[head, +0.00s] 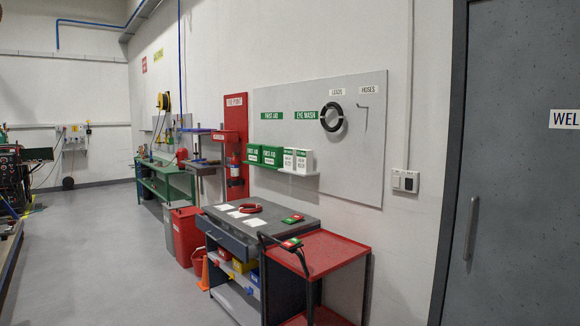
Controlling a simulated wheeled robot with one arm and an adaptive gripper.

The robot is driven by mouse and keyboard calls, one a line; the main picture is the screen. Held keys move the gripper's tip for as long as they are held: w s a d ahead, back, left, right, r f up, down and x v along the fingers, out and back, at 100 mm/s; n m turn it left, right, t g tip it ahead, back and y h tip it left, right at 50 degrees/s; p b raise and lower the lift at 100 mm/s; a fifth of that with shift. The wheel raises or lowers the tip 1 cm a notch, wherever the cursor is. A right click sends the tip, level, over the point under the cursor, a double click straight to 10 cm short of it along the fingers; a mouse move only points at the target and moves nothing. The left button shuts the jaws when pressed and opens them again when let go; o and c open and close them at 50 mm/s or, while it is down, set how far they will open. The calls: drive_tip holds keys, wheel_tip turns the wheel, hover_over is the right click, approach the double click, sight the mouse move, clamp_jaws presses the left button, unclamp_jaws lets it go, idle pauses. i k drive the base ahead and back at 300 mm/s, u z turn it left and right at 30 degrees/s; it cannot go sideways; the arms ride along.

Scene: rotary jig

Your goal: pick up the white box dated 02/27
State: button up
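Two white boxes stand side by side at the right end of a narrow wall shelf (308,175). They are the left white box (288,160) and the right white box (303,161). Both carry small dark print, too small to read here, so I cannot tell which one is dated 02/27. Two green first aid boxes, the left one (254,153) and the right one (271,155), stand on the same shelf to their left. My gripper is not in view.
Below the shelf stand a grey workbench (285,218) with papers and a red coil (250,208), and a red trolley (335,251) with a black handle. A grey door (520,180) is at right. Open floor (125,265) lies left; an orange cone (204,274) stands by the bench.

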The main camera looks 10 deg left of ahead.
sight(304, 157)
drive_tip(key=k, duration=0.2)
drive_tip(key=u, duration=1.4)
drive_tip(key=i, duration=1.75)
drive_tip(key=u, duration=0.5)
drive_tip(key=i, duration=1.7)
drive_tip(key=z, duration=0.6)
drive_tip(key=i, duration=1.15)
drive_tip(key=z, duration=1.75)
drive_tip(key=i, duration=0.75)
drive_tip(key=z, duration=0.65)
